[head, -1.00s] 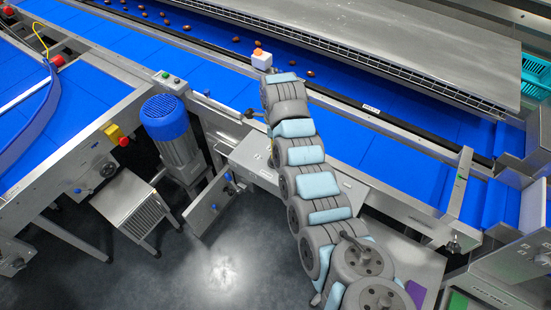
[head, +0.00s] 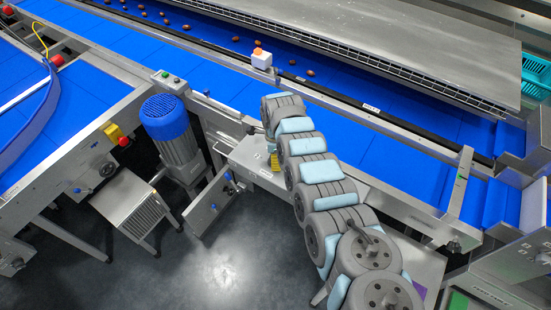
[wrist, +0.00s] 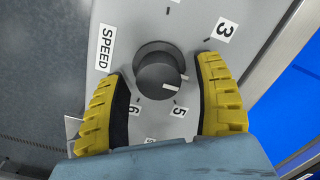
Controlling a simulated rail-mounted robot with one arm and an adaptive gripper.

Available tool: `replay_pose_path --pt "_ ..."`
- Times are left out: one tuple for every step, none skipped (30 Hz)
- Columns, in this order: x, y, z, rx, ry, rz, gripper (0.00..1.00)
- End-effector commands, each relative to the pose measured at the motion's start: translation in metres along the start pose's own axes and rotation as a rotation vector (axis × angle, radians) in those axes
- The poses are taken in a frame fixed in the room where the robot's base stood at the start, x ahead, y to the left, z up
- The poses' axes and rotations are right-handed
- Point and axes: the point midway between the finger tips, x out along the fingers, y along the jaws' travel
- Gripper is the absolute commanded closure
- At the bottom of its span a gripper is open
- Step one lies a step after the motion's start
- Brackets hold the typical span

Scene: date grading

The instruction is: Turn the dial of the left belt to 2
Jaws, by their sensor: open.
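In the wrist view, a dark grey round dial (wrist: 158,72) with a white pointer mark stands on a grey panel (wrist: 185,45) beside a SPEED label (wrist: 106,48). The 3 (wrist: 224,29) is at the upper right and the 6 (wrist: 133,109) at the lower left; no 2 is readable. My gripper (wrist: 163,68) is open, its yellow fingers on either side of the dial with gaps between. In the head view, my gripper (head: 274,161) is over a grey box beside the middle belt; the dial is hidden there.
A blue-capped motor (head: 166,119) stands left of my arm. A side belt (head: 88,82) with an emergency stop (head: 124,142) is farther left. Brown dates (head: 236,39) lie on the far blue belt.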

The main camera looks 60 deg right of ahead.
Motion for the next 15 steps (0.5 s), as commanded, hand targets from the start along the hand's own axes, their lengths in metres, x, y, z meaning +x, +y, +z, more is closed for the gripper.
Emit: replay_pose_path --pt "0.0019 0.0004 0.0003 0.0 0.0 0.001 0.31" --pt "0.0024 0.0004 0.0003 0.0 0.0 0.001 0.31" --pt "0.003 0.0005 0.0003 0.0 0.0 0.001 0.31" --pt "0.0033 0.0005 0.0003 0.0 0.0 0.001 0.31" --pt "0.0035 0.0006 0.0003 0.0 0.0 0.001 0.31" --pt "0.0035 0.0004 0.0003 0.0 -0.001 0.001 0.31" --pt "0.0036 0.0005 0.0004 0.0 -0.001 0.001 0.31" --pt "0.0035 0.0004 0.0004 0.0 -0.001 0.001 0.31" --pt "0.0035 0.0004 0.0003 0.0 -0.001 0.001 0.31" --pt "0.0035 0.0004 0.0004 0.0 -0.001 0.001 0.31" --pt "0.0034 0.0004 0.0004 0.0 -0.001 0.001 0.31" --pt "0.0034 0.0004 0.0003 0.0 -0.001 0.001 0.31" --pt "0.0034 0.0004 0.0004 0.0 -0.001 0.001 0.35" --pt "0.0034 0.0004 0.0004 0.0 -0.001 0.001 0.43" --pt "0.0033 0.0003 0.0003 0.0 -0.001 0.001 0.55"
